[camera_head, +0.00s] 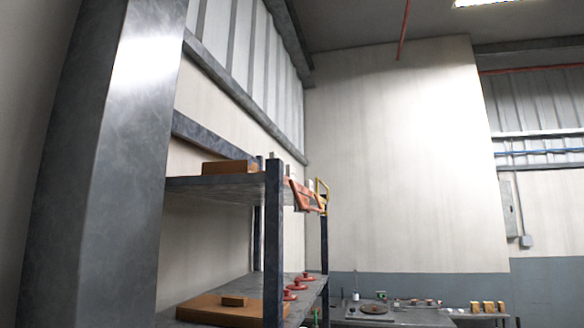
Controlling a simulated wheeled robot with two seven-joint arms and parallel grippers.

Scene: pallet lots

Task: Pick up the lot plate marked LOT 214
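No plate with a readable LOT 214 marking shows in the head view. Neither of my grippers is in view. On the lower shelf, a flat brown board or box (215,311) lies with a small brown block (234,301) on top. Several small red round objects (291,295) sit beside it; they are too small to identify. A distant table (400,317) at the bottom carries a dark round item (374,309) and small things too tiny to read.
A dark metal rack (273,245) stands left of centre, with a brown box (230,167) on its upper shelf and orange-and-yellow items (308,196) at its end. A large grey column (105,160) fills the left. Yellowish blocks (488,307) stand at the lower right. Floor is not visible.

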